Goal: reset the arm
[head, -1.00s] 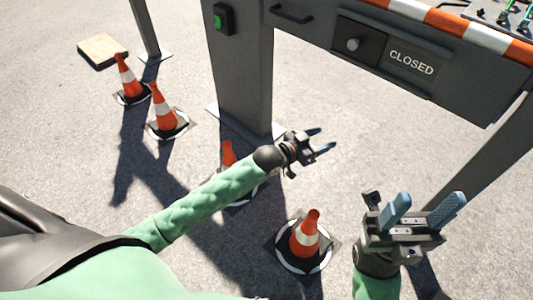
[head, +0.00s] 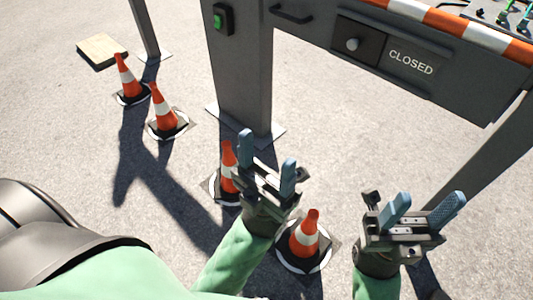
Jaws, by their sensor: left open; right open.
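My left gripper (head: 267,164) is open and empty, its two blue-grey fingers pointing up in the picture. It shows in front of the base of the grey post and partly covers an orange cone (head: 228,168). My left forearm rises from the bottom of the picture, left of another cone (head: 303,236). My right gripper (head: 420,214) is open and empty at the lower right, fingers also pointing up. Both grippers appear at similar height, side by side with a gap between them.
Two more cones (head: 128,77) (head: 164,112) stand at left. A wooden board (head: 101,50) lies at the back left. Open pavement lies between.

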